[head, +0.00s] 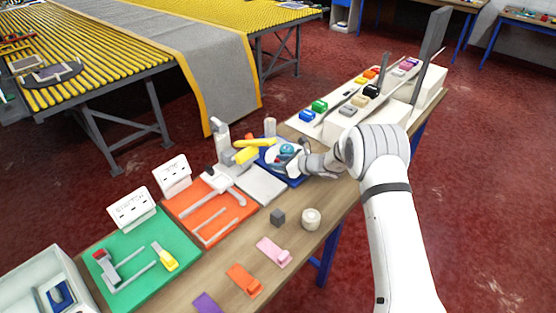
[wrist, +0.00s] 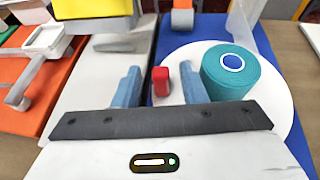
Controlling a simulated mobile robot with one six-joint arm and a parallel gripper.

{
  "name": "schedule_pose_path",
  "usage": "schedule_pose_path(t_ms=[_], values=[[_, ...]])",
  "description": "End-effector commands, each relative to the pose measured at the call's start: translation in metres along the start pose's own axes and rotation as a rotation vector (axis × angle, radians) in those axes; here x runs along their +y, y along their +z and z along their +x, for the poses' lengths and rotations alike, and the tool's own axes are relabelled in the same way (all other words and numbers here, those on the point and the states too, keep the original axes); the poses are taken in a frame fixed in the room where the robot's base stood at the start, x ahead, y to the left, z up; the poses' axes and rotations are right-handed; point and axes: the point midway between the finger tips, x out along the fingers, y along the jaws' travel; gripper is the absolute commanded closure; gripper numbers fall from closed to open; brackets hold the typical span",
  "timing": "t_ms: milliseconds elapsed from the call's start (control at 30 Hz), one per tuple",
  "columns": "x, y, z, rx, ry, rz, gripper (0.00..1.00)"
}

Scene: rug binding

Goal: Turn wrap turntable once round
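The wrap turntable is a white disc (wrist: 268,108) on a blue base (wrist: 216,28) in the wrist view. A teal roll (wrist: 232,72) with a blue core stands on its right part. A small red knob (wrist: 160,82) shows near the disc's left side. My gripper (wrist: 160,69) is open, with one finger on each side of the knob and a visible gap to both. In the head view the teal roll (head: 287,149) shows beside my gripper (head: 296,160), which partly hides the turntable and the red knob.
A yellow-armed device (head: 252,148) stands close on the left of the turntable. An orange mat (head: 208,216) and a green mat (head: 140,262) with tools lie nearer. Several coloured items (head: 320,106) stand on a stepped rack behind. Grey and cream blocks lie on the front table.

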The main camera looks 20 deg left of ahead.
Motion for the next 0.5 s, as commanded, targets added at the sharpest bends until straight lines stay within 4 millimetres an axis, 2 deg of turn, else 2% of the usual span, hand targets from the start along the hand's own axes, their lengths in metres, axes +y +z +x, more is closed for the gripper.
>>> schedule_pose_path(t_ms=[133,400,500], values=[[0.0001,0.0001,0.0104,0.001,0.000,0.000,0.62],[-0.0003,-0.0006,0.0123,0.001,-0.001,0.000,0.62],[-0.0004,-0.0006,0.0121,0.001,-0.001,0.000,0.68]])
